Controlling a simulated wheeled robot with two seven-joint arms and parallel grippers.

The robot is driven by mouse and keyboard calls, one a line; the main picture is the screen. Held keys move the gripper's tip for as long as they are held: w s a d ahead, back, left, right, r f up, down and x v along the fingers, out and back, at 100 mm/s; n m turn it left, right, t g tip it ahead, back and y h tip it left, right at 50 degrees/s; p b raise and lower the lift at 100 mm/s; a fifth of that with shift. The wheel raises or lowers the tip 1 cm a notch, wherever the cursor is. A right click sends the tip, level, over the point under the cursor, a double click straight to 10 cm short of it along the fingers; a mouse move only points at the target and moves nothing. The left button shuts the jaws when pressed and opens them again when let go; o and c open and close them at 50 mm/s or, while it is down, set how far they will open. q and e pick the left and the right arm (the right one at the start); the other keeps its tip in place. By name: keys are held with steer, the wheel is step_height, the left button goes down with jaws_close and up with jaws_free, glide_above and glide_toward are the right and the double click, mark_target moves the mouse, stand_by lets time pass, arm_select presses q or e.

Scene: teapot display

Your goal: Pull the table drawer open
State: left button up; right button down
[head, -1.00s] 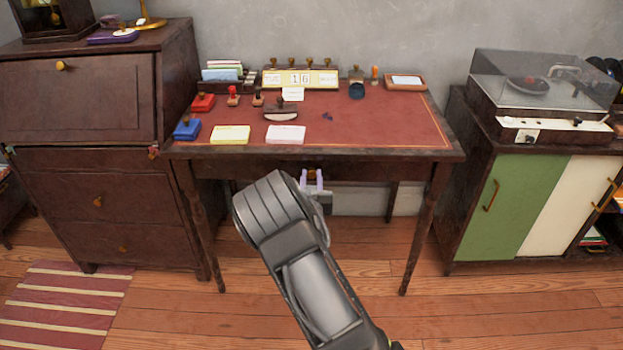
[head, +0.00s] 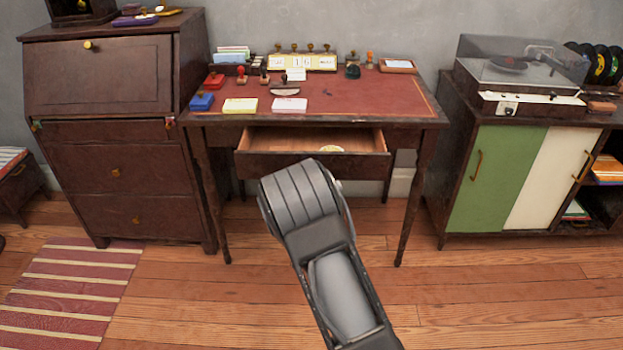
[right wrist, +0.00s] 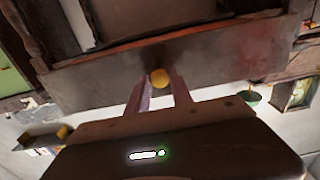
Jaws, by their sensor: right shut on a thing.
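The table (head: 412,108) with a red top stands against the wall. Its drawer (head: 252,163) is pulled out toward me, and its light wooden inside shows with a small pale round thing (head: 331,149) in it. In the right wrist view the drawer front (right wrist: 90,82) spans the picture, with a round yellow knob (right wrist: 159,78) at its middle. My right gripper (right wrist: 159,84) is shut on the knob, one finger on each side. In the head view my right arm hides this gripper and the knob. My left gripper is not in view.
Stamps, ink pads and a calendar (head: 302,63) stand on the tabletop. A dark bureau (head: 110,130) is at the left, and a cabinet (head: 495,180) with a record player (head: 515,75) at the right. The wooden floor in front is clear, apart from a striped rug (head: 75,285).

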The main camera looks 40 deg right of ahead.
stand_by(0.3)
steer(key=c, duration=1.1)
jaws_free()
steer(key=shift+c, duration=0.2)
steer(key=shift+s+a, duration=0.1)
steer(key=v, duration=0.7)
steer(key=shift+s+a+p, duration=0.25)
steer(key=shift+p, duration=0.1)
